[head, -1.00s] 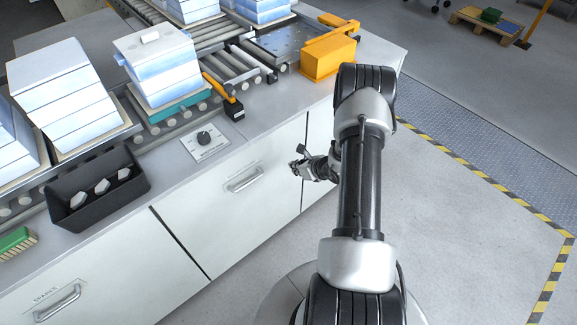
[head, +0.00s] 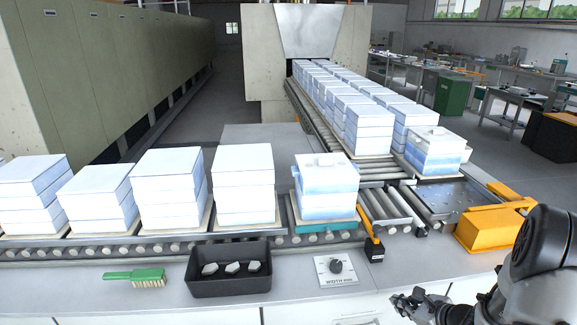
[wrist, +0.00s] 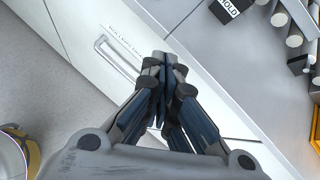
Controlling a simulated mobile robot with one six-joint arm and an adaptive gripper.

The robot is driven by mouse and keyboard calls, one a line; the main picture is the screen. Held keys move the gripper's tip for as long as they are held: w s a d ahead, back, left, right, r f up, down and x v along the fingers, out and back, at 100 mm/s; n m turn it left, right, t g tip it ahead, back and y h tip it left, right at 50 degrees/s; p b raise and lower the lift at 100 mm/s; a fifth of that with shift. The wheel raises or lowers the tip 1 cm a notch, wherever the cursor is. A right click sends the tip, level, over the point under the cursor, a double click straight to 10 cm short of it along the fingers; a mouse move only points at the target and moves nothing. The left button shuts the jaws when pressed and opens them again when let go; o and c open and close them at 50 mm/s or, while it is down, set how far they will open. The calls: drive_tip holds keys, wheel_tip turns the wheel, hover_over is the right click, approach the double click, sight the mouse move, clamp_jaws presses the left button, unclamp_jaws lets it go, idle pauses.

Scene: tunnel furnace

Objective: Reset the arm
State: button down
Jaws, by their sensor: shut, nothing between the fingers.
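My gripper (head: 420,306) shows at the bottom right of the head view, low in front of the counter's edge. In the wrist view my gripper (wrist: 164,75) has its fingers together, with nothing between them. Behind the fingers in that view is a white cabinet front with a metal drawer handle (wrist: 118,57). My arm is folded at the right edge of the head view.
A roller conveyor carries stacks of white blocks (head: 243,185). An orange-handled lever (head: 371,235) stands by the rollers.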

drive_tip(key=s+a+r+n+g+y, duration=0.2)
drive_tip(key=s+a+r+n, duration=0.2)
drive_tip(key=a+r+n, duration=0.45)
drive_tip(key=s+a+r+n+g+y, duration=0.1)
drive_tip(key=s+a+r+n+g, duration=0.15)
drive_tip(key=a+r+n, duration=0.6)
drive_tip(key=s+a+r+n+g+h, duration=0.1)
drive_tip(key=s+a+r+n, duration=0.15)
drive_tip(key=s+a, duration=0.2)
drive_tip(key=s+a+r+n+h, duration=0.1)
drive_tip(key=s+a+r+n, duration=0.1)
drive_tip(key=s+a+r, duration=0.3)
drive_tip(key=s+d+r+n+h, duration=0.1)
drive_tip(key=s+d+n+h, duration=0.3)
drive_tip(key=s+n, duration=0.3)
drive_tip(key=s+d, duration=0.1)
drive_tip(key=s, duration=0.3)
drive_tip(key=shift+s+d+r+t, duration=0.15)
drive_tip(key=shift+d+r+t, duration=0.1)
drive_tip(key=shift+d+t, duration=0.1)
